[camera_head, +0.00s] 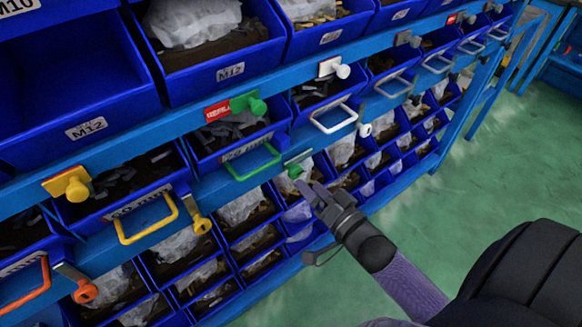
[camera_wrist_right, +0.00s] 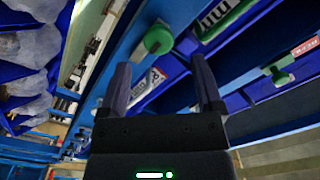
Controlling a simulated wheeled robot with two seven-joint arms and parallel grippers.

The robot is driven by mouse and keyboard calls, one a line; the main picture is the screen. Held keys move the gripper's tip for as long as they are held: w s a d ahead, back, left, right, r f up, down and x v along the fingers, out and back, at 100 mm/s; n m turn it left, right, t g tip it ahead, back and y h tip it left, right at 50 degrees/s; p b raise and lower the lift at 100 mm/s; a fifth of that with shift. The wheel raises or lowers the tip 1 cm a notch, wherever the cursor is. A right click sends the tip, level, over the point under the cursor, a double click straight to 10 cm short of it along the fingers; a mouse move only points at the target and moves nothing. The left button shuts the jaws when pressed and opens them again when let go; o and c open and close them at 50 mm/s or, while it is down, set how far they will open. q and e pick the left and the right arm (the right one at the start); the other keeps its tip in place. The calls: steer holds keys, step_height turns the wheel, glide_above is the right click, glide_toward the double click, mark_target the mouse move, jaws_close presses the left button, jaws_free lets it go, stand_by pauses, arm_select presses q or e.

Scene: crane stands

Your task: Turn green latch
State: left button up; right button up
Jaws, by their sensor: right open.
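A green latch (camera_head: 296,170) with a round knob sits on the lower blue rail, just right of the green handle (camera_head: 252,163). A second green latch (camera_head: 248,104) sits on the rail above. My right gripper (camera_head: 312,190) is just below and to the right of the lower green latch, apart from it. In the right wrist view, my right gripper (camera_wrist_right: 163,85) is open and empty. The lower latch's green knob (camera_wrist_right: 158,40) is ahead of the fingers, and the green handle (camera_wrist_right: 228,18) is to its right. My left gripper is not in view.
Yellow (camera_head: 72,184), white (camera_head: 333,68) and orange (camera_head: 76,284) latches sit along the rails. A white handle (camera_head: 334,116) and a yellow handle (camera_head: 148,220) stick out nearby. Blue bins (camera_head: 232,70) fill the rack. Green floor (camera_head: 500,180) is clear at the right.

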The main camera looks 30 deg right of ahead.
mark_target(297, 174)
steer(key=w, duration=0.2)
steer(key=w+b, duration=0.1)
steer(key=w, duration=0.2)
steer(key=shift+a+f, duration=0.15)
steer(key=shift+a, duration=0.05)
steer(key=shift+w, duration=0.5)
steer(key=c, duration=0.4)
jaws_close()
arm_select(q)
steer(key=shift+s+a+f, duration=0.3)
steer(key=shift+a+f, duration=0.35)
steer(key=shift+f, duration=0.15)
